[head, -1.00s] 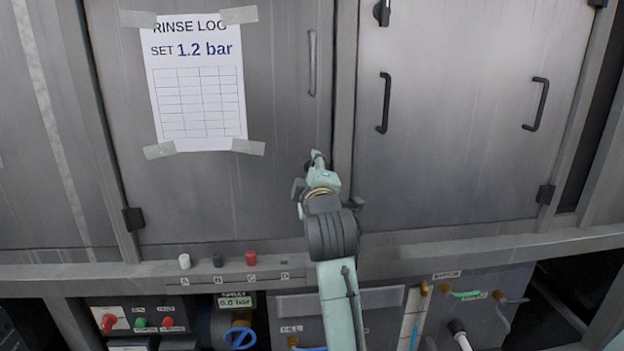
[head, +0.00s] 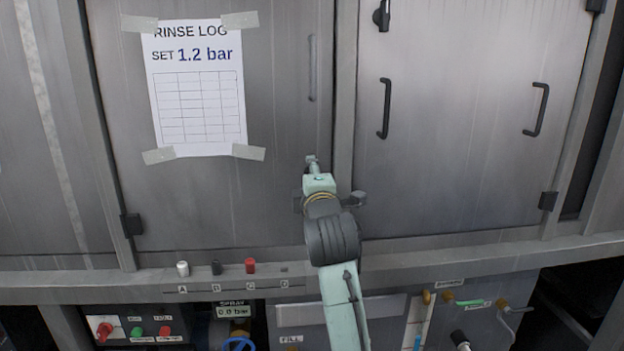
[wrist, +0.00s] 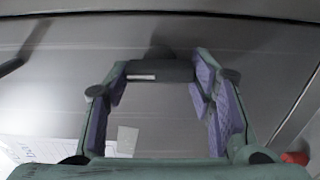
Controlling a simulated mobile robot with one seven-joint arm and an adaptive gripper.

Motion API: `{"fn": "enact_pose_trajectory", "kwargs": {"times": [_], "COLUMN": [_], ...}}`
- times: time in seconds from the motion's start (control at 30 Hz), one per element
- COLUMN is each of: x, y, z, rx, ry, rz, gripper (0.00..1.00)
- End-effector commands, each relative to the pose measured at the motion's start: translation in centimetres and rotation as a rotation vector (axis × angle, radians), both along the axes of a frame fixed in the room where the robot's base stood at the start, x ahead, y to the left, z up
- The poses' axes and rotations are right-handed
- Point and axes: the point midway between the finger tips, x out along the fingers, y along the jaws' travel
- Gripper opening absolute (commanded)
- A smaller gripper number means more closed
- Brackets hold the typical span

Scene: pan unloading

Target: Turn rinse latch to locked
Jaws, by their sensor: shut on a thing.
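The rinse latch shows in the wrist view as a dark grey bar (wrist: 158,71) with a pale stripe, lying crosswise between the fingertips. My gripper (wrist: 163,82) has its purple-padded fingers on either side of the bar and is shut on it. In the head view my gripper (head: 313,168) reaches the lower right part of the left steel door (head: 215,205), near the post between the doors. There the gripper hides most of the latch, and I cannot read a locked mark.
A taped rinse log sheet (head: 198,95) is on the left door. The right door (head: 455,130) has two black handles. Below, a ledge (head: 130,285) carries white, black and red knobs. Control panels with valves and hoses lie beneath it.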

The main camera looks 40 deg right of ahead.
Motion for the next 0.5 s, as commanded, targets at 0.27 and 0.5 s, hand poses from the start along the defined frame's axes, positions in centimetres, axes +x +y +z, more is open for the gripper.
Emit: {"fn": "enact_pose_trajectory", "kwargs": {"times": [0.27, 0.5], "x": [-0.01, 0.00], "y": [-0.01, 0.00], "z": [0.00, 0.00], "rx": [-0.002, -0.001], "ry": [0.001, 0.001], "rz": [-0.001, 0.000], "gripper": [0.61, 0.70]}}
